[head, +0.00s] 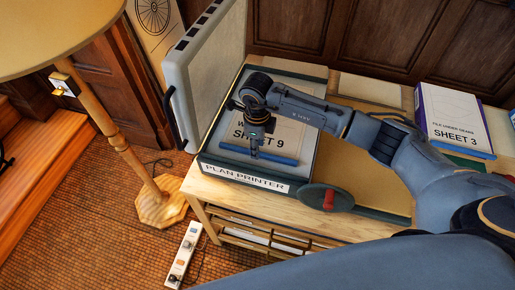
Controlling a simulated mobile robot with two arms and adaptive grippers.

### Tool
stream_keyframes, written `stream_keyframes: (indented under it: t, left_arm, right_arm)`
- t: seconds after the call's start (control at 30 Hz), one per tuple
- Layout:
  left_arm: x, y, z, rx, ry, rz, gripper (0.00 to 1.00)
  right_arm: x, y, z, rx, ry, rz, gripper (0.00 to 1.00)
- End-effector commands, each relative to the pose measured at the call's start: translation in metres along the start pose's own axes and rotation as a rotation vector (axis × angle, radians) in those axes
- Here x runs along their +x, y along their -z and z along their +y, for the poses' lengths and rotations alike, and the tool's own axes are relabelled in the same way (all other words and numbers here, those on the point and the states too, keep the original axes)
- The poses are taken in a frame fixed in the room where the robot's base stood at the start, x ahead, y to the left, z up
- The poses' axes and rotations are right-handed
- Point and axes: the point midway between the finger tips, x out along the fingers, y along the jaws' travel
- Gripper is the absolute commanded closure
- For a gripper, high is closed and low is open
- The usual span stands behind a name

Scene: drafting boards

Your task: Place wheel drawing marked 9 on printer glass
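The wheel drawing (290,134) is a pale sheet printed "SHEET 9", its upper print partly hidden by my gripper. It lies flat over the glass bed of the plan printer (246,178), whose lid stands raised at the left. A blue strip (276,159) runs along the drawing's near edge. My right gripper (254,152) reaches in from the right and points down, its fingertips at the blue strip. Whether the fingers grip the strip or are apart cannot be made out. The glass under the sheet is mostly hidden. My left gripper is out of view.
The raised printer lid (202,75) stands close left of the gripper. Another board marked "SHEET 3" (455,118) lies at the right. A lamp stand (125,145) and power strip (183,255) are at left.

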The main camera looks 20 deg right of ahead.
Motion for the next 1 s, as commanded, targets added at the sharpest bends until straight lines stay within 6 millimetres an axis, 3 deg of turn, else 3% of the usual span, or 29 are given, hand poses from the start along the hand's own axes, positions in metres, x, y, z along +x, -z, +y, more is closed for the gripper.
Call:
stream_keyframes:
  t: [0.3,0.5,1.0]
  left_arm:
    - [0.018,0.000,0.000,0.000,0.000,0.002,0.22]
    - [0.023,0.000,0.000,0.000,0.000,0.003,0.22]
    - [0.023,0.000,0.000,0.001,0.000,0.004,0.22]
  right_arm:
    - [-0.066,0.000,-0.001,-0.002,0.005,-0.004,0.64]
    - [-0.093,0.000,-0.001,0.000,0.001,-0.002,0.64]
    - [-0.101,0.001,0.000,-0.001,0.001,0.000,0.64]
